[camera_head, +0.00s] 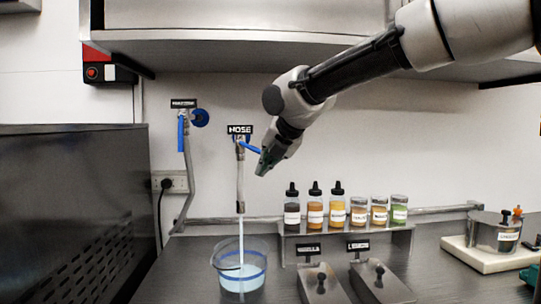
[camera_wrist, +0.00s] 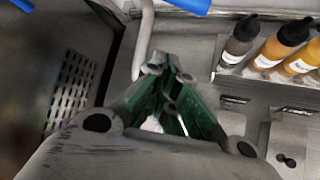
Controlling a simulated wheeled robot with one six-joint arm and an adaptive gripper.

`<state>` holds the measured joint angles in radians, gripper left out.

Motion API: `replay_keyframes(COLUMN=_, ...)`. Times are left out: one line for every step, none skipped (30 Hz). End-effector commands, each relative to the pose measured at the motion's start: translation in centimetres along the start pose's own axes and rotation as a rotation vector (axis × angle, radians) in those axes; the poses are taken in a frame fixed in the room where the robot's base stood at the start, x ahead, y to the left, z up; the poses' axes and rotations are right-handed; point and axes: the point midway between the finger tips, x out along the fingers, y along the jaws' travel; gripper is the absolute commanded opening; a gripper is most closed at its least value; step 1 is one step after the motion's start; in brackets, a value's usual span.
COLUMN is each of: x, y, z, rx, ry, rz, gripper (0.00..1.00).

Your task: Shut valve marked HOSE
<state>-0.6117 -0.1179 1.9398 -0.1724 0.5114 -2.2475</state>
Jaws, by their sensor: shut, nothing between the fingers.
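The valve marked HOSE (camera_head: 240,140) is on the back wall under its black label (camera_head: 240,129). Its blue lever (camera_head: 251,148) slants out to the right and slightly down. A pale stream (camera_head: 241,228) runs from the hose below it into a clear bucket (camera_head: 240,251) with a blue band. My gripper (camera_head: 263,169) is just right of and below the lever's end; I cannot tell if they touch. In the wrist view my gripper (camera_wrist: 166,66) has its green fingers closed together and empty. A blue bar (camera_wrist: 187,4) shows at that view's top edge, probably this lever.
Another labelled valve with a blue lever (camera_head: 181,134) is to the left. A rack (camera_head: 345,229) of bottles and jars stands on the counter at right, behind two lidded tubs (camera_head: 320,283). A steel hood (camera_head: 230,50) overhangs. A dark machine (camera_head: 70,210) fills the left.

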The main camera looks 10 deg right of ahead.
Motion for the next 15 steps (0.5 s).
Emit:
replay_keyframes(x=1.2, y=-0.1, z=-0.1, rx=0.0, ry=0.002, rz=-0.002, gripper=0.0)
replay_keyframes(x=1.9, y=-0.1, z=-0.1, rx=0.0, ry=0.003, rz=-0.003, gripper=0.0)
replay_keyframes(x=2.7, y=-0.1, z=0.0, rx=0.0, ry=0.002, rz=-0.002, gripper=0.0)
replay_keyframes(x=3.4, y=-0.1, z=-0.1, rx=0.0, ry=0.002, rz=-0.003, gripper=0.0)
replay_keyframes(x=3.9, y=-0.1, z=0.0, rx=0.0, ry=0.002, rz=-0.003, gripper=0.0)
replay_keyframes(x=3.9, y=0.0, z=0.6, rx=0.002, ry=-0.004, rz=0.0, gripper=0.0)
replay_keyframes(x=3.5, y=0.0, z=1.3, rx=0.005, ry=-0.006, rz=0.0, gripper=0.0)
replay_keyframes(x=3.3, y=0.0, z=1.7, rx=0.005, ry=-0.006, rz=0.001, gripper=0.0)
replay_keyframes(x=3.1, y=0.0, z=2.2, rx=0.003, ry=-0.004, rz=0.001, gripper=0.0)
replay_keyframes(x=3.0, y=0.0, z=2.5, rx=0.004, ry=-0.004, rz=0.001, gripper=0.0)
replay_keyframes(x=2.9, y=0.0, z=2.8, rx=0.004, ry=-0.004, rz=0.001, gripper=0.0)
replay_keyframes(x=2.8, y=-0.1, z=3.1, rx=0.004, ry=-0.003, rz=-0.001, gripper=0.0)
replay_keyframes(x=2.7, y=0.0, z=3.3, rx=0.003, ry=-0.003, rz=0.0, gripper=0.0)
replay_keyframes(x=2.6, y=0.0, z=3.5, rx=0.003, ry=-0.003, rz=0.001, gripper=0.0)
replay_keyframes(x=2.6, y=0.0, z=3.6, rx=0.002, ry=-0.002, rz=0.001, gripper=0.0)
